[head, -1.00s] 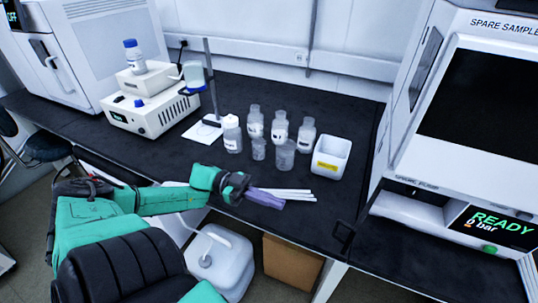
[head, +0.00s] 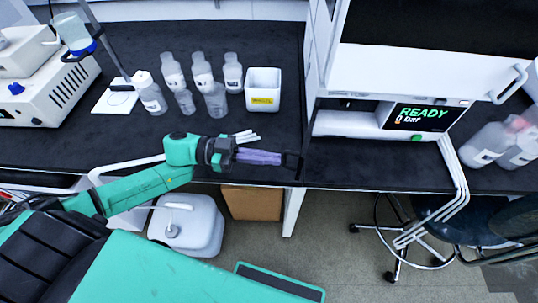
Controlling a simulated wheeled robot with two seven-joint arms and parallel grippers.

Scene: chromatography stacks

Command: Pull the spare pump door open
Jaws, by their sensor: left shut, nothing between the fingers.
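The spare pump (head: 345,124) is the low white unit on the bench at right, under the larger white spare sampler (head: 405,70). Its screen (head: 420,117) reads READY, 0 bar. A dark recess shows on its front left; I cannot make out clearly how its door stands. My left gripper (head: 278,158) reaches in from the left over the bench's front edge, its lilac fingers shut and empty and pointing right. The fingertips are close to a small black frame (head: 292,161) at the bench edge; I cannot tell whether they touch. The gripper is left of and nearer than the pump. My right gripper is out of view.
Several bottles and cups (head: 202,80) and a white tub (head: 263,89) stand behind my left gripper. White sticks (head: 246,136) lie beside it. White tubing (head: 456,175) hangs over the bench edge at right, with bottles (head: 487,143) beyond. The dark bench before the pump is clear.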

